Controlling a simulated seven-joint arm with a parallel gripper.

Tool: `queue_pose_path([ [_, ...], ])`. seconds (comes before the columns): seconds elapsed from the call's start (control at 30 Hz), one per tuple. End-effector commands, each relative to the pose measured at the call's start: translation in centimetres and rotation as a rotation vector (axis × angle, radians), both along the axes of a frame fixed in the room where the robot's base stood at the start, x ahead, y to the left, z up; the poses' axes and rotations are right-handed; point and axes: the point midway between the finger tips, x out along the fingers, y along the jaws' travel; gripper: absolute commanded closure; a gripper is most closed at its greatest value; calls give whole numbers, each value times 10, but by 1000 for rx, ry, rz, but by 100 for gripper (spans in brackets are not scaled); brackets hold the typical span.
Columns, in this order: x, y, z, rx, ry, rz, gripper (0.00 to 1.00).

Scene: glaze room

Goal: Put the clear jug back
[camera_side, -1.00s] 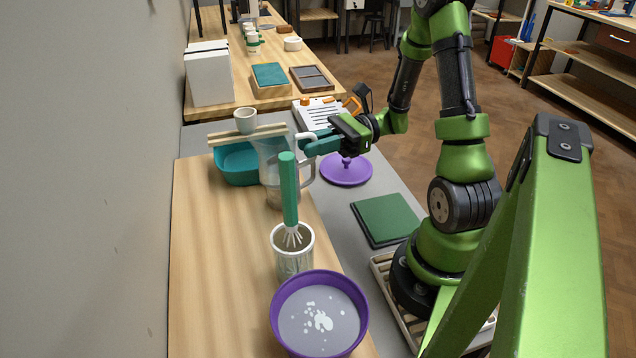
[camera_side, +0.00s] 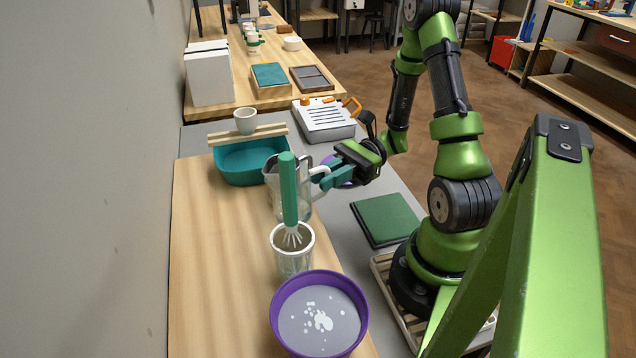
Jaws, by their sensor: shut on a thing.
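The clear jug (camera_side: 306,199) stands upright on or just above the wooden board, behind the tall cup; I cannot tell whether its base touches. Its lower part is partly hidden by the cup and the whisk. My gripper (camera_side: 322,180) is shut on the jug's handle from the right side.
A whisk with a green handle (camera_side: 288,190) stands in a ribbed cup (camera_side: 292,262) just in front of the jug. A purple bowl (camera_side: 275,310) of grey liquid is nearest. A teal basin (camera_side: 240,165) with wooden slats (camera_side: 225,137) and a small cup (camera_side: 245,121) is behind. A green tile (camera_side: 385,219) lies right.

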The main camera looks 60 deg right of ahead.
Motion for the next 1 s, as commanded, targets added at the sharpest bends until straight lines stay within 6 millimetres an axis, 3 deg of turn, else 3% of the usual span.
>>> queue_pose_path([
  [0.5, 0, 0, -52, 1, 2, -3, 100],
  [0.97, 0, 0, -59, 0, 0, -2, 100],
  [1.0, 0, 0, -59, -1, -1, -2, 79],
])
